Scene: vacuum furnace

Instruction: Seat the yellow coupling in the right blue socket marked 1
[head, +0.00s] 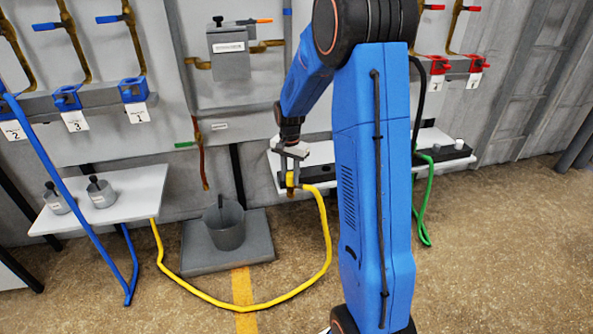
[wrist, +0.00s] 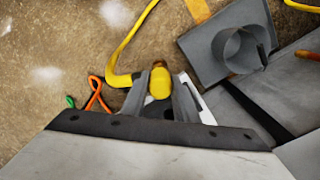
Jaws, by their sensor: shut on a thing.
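My gripper (head: 291,168) is shut on the yellow coupling (head: 291,180) and holds it up in front of the right white shelf, left of my upright blue arm link. In the wrist view the coupling (wrist: 160,83) sits between the two grey fingers of my gripper (wrist: 161,88). A yellow hose (head: 328,240) hangs from it and loops over the floor to the left shelf. The right blue socket (head: 133,90), with tag 1 (head: 138,112), is on the wall rail at upper left, well apart from the coupling. It looks empty.
Left of it are blue socket 3 (head: 67,97) and socket 2 with a blue hose (head: 62,170). A grey bucket (head: 225,226) stands on a plinth below. Weights stand on the left shelf (head: 135,195). Red sockets (head: 437,66) and a green hose (head: 428,205) are right.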

